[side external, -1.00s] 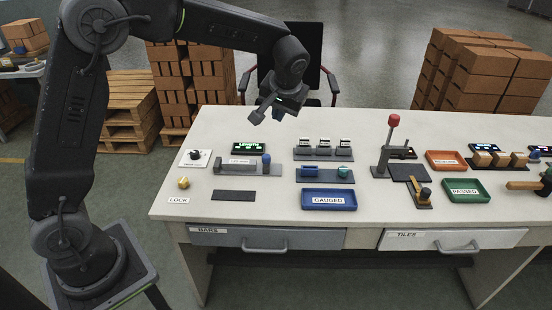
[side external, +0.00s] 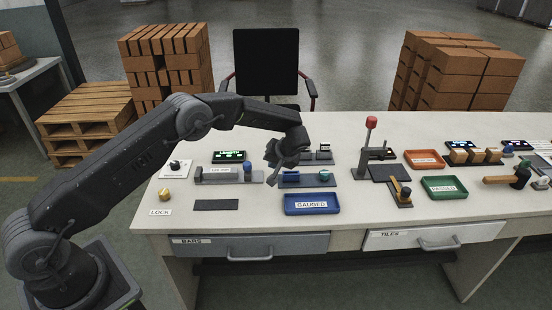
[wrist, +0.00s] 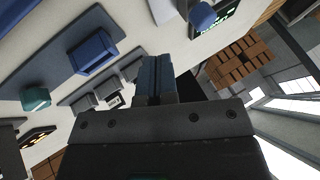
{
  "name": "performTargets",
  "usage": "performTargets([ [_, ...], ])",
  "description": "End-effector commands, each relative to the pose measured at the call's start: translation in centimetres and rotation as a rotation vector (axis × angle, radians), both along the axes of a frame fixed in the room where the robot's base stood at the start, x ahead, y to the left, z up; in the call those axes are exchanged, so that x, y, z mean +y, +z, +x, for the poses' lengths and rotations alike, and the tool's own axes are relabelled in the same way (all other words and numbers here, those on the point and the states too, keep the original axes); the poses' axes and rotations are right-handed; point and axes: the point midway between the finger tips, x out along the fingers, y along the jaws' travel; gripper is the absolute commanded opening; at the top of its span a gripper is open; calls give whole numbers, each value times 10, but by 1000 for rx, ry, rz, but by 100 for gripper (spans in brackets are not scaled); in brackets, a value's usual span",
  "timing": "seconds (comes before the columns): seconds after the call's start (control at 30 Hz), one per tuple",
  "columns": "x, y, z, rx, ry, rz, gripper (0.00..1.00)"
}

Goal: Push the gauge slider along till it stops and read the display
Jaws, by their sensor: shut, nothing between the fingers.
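The gauge (side external: 213,179) is a grey bed at the left of the table, with a pale labelled block and a blue knob (side external: 247,166) at its right end. Behind it stands a black display (side external: 229,156) with green lettering that seems to read LENGTH; any figure is too small to read. In the wrist view the blue knob (wrist: 202,15) shows at the top, beside part of the lit display (wrist: 222,14). My gripper (side external: 270,158) is shut and empty, low over the table, right of the blue knob and apart from it. Its closed fingers (wrist: 155,75) show in the wrist view.
Close to my gripper is a grey rail with a blue block (side external: 290,178) and a teal knob (side external: 325,175). The blue GAUGED tray (side external: 312,208) is in front. A red-topped lever (side external: 371,121) stands farther right.

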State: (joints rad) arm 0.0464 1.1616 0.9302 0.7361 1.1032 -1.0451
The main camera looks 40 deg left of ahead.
Motion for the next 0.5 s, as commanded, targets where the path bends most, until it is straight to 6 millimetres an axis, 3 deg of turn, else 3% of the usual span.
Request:
performTargets([
  [0.23,31,-42,4,3,1,-1,0],
  [0.5,58,-38,-13,1,-1,-1,0],
])
